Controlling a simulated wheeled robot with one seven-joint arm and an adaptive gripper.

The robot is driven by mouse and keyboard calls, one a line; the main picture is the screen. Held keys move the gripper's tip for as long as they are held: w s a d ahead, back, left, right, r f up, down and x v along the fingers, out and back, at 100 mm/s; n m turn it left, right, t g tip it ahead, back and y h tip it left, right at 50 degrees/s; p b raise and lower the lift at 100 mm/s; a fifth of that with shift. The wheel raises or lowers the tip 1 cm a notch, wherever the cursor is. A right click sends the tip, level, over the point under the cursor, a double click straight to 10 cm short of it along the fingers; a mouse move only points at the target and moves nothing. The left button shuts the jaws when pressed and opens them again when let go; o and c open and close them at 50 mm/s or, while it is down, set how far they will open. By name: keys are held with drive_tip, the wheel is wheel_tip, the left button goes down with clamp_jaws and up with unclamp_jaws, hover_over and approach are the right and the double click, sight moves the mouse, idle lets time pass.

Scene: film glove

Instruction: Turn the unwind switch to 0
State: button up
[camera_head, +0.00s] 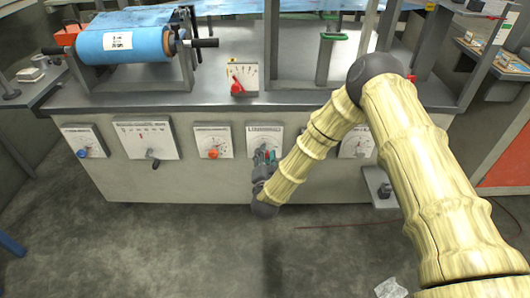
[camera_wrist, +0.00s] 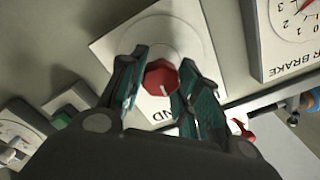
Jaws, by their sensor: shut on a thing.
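The unwind switch is a red knob (camera_wrist: 161,77) on a white plate (camera_wrist: 112,45) in the wrist view. The lettering below it is partly hidden and ends in "ND". My gripper (camera_wrist: 160,80) has its green-padded fingers closed on both sides of the knob. A pale mark on the knob points toward the bottom of the wrist picture. The dial numbers are hidden or too faint to read. In the head view, the plate (camera_head: 264,133) is on the front of the machine, and my gripper (camera_head: 265,158) covers its knob.
A plate with an orange knob (camera_head: 213,153) is close on the left, and another dial plate (camera_head: 357,143) is on the right behind my arm. A "BRAKE" plate (camera_wrist: 288,40) shows in the wrist view. A blue film roll (camera_head: 122,42) sits on top.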

drive_tip(key=shift+n, duration=0.5)
drive_tip(key=shift+p, duration=0.3)
drive_tip(key=o, duration=1)
drive_tip(key=s, duration=1.2)
